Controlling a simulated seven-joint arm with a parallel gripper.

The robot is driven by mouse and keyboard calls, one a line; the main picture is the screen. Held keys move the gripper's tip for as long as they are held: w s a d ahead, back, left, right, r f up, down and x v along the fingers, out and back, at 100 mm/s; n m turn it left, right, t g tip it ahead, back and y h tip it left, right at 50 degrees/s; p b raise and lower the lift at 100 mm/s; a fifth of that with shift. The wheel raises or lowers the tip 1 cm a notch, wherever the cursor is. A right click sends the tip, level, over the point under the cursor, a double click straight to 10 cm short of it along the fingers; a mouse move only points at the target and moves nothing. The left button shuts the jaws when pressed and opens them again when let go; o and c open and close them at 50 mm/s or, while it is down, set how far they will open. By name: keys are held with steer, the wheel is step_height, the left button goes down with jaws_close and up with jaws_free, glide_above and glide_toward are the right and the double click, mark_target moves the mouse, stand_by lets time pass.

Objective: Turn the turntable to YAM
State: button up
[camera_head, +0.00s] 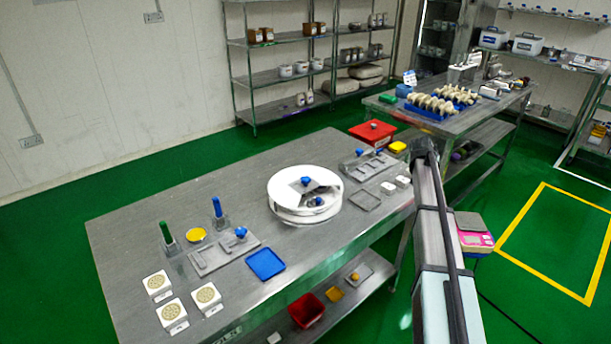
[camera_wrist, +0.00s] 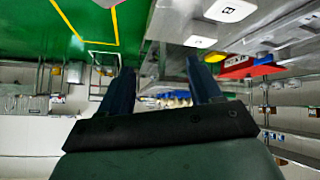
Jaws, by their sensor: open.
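The turntable (camera_head: 284,200) is a white, round, drum-like unit on the steel table in the head view. A blue knob (camera_head: 305,181) is on its top, and another blue-topped part shows in its front opening. No YAM label is readable. My gripper (camera_wrist: 162,88) shows two dark fingers spread apart with nothing between them in the wrist view. In the head view my arm reaches up past the table's right edge, well right of the turntable, and my fingertips cannot be made out. The turntable is not clearly visible in the wrist view.
Grey plates with blue knobs (camera_head: 240,233), a blue tray (camera_head: 266,264), white square blocks (camera_head: 206,297) and upright green and blue-handled tools share the table (camera_head: 130,240). A red box (camera_head: 372,131) stands beyond it. The tabletop left and behind the turntable is mostly clear.

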steer(key=w+a+r+g+y, duration=0.15)
steer(key=a+r, duration=0.25)
steer(key=a, duration=0.5)
step_height(320, 180, up, 9)
steer(key=n+g+y, duration=0.3)
steer(key=n+g, duration=0.3)
glide_above(306, 178)
step_height(306, 178, down, 13)
steer(key=shift+a, duration=0.1)
jaws_close()
